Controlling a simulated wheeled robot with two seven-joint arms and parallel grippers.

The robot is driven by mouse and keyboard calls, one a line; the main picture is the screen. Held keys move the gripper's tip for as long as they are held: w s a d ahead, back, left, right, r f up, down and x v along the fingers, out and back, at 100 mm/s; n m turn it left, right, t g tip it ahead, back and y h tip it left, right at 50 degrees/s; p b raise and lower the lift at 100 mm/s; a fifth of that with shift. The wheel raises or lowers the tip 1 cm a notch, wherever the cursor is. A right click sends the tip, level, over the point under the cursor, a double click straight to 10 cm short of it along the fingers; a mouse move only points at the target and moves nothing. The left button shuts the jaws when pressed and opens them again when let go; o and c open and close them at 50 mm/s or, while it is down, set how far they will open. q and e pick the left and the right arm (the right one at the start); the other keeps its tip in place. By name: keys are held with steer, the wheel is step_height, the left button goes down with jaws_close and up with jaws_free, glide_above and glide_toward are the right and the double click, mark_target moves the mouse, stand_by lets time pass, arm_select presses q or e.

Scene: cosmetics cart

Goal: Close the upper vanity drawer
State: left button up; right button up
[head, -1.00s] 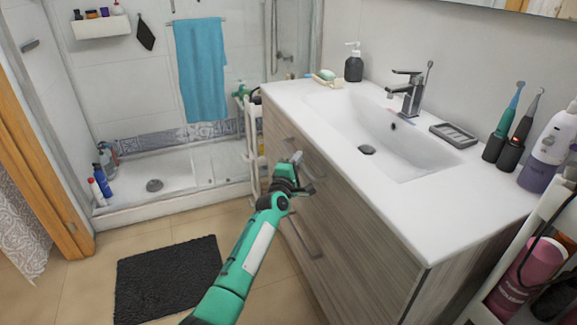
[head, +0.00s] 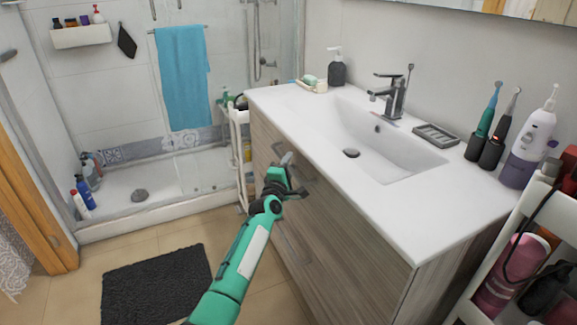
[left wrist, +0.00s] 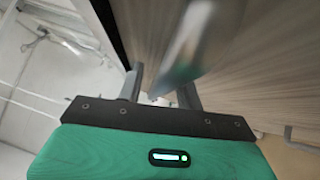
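The vanity (head: 345,225) has wood-grain drawer fronts under a white basin top. Its upper drawer (head: 262,138) looks nearly flush with the cabinet in the head view; any small gap is hard to judge. My left gripper (head: 291,172) is at the upper drawer front, by its metal handle. In the left wrist view, its two fingers (left wrist: 160,88) stand apart, and the blurred handle (left wrist: 190,40) runs close in front of and between them. Contact is not clear. The gripper partly hides the handle in the head view. My right gripper is not in view.
A white cart (head: 520,225) with bottles stands at the right, close to the vanity's side. A narrow white shelf (head: 239,150) stands at its far end. A dark mat (head: 157,284) lies on the floor at left. Soap and toothbrushes stand on the top.

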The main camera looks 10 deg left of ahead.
arm_select(q)
steer(key=shift+s+a, duration=0.1)
steer(key=shift+s, duration=0.05)
